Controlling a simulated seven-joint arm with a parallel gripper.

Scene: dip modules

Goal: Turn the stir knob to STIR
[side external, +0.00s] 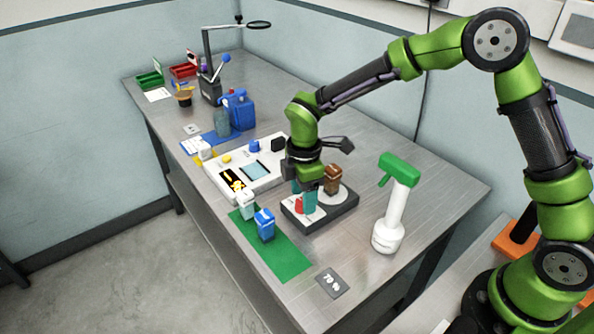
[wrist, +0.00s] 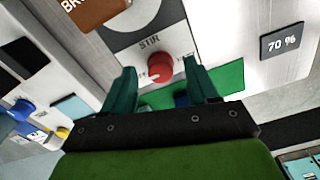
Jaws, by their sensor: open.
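The stir knob (wrist: 160,67) is red and round, on the light front panel of the dark stirrer base (side external: 345,211). The word STIR is printed above it in the wrist view; other lettering beside it is partly hidden. A pale mark on the knob appears toward its lower left, though its exact setting is hard to read. My gripper (wrist: 159,72) has its teal fingers spread, one on each side of the knob in the wrist view. In the side external view my gripper (side external: 305,192) is low over the panel, beside the knob (side external: 299,206). Contact cannot be told.
A brown bottle (side external: 332,179) stands on the stirrer's round plate, close to my gripper. A white bottle with a green top (side external: 391,205) stands to the right. A green mat (side external: 287,262) holds small containers in front.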

